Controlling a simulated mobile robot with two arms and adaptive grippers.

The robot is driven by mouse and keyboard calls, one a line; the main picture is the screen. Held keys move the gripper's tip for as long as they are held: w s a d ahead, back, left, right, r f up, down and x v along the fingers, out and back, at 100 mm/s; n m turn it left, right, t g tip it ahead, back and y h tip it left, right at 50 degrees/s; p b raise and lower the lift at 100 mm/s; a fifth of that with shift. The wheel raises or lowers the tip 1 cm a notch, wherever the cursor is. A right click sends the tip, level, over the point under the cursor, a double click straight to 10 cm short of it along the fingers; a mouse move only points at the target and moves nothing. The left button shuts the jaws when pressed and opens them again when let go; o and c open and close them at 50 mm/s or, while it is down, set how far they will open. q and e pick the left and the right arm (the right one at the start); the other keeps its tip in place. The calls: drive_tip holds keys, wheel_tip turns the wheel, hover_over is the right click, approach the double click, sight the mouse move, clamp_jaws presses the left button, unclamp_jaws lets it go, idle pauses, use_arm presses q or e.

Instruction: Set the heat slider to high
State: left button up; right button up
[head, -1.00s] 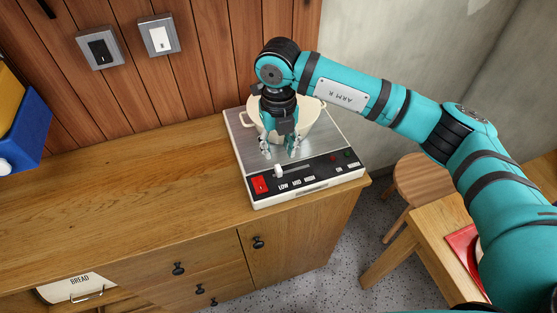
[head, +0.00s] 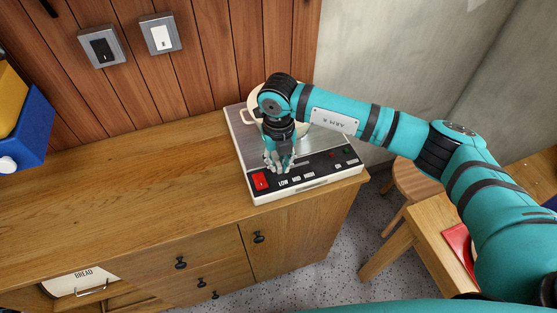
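The cooker (head: 347,168) stands on the wooden counter, with a black front panel, a red switch (head: 261,181) and a row of labels (head: 296,180) of which the leftmost reads LOW. My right gripper (head: 280,168) points down at the left part of the panel, just behind these labels, where the slider is. Its fingers look close together. The slider's white knob is hidden behind or between the fingers, so I cannot tell whether they hold it. My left gripper is not in view.
A cream pot (head: 256,95) on the cooker is mostly covered by my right arm. Wall switches (head: 160,35) are at the back. A blue bin (head: 25,130) stands at the far left. The counter (head: 130,190) between is clear. A stool (head: 412,181) is at right.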

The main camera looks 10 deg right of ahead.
sight(304, 163)
clamp_jaws()
drive_tip(key=shift+d, duration=0.2)
drive_tip(key=d+b, duration=0.1)
drive_tip(key=d, duration=0.1)
drive_tip(key=w+d+b, duration=0.1)
drive_tip(key=d, duration=0.4)
drive_tip(key=shift+w+b, duration=0.25)
drive_tip(key=shift+b, duration=0.15)
drive_tip(key=shift+a+r, duration=0.1)
drive_tip(key=shift+a, duration=0.05)
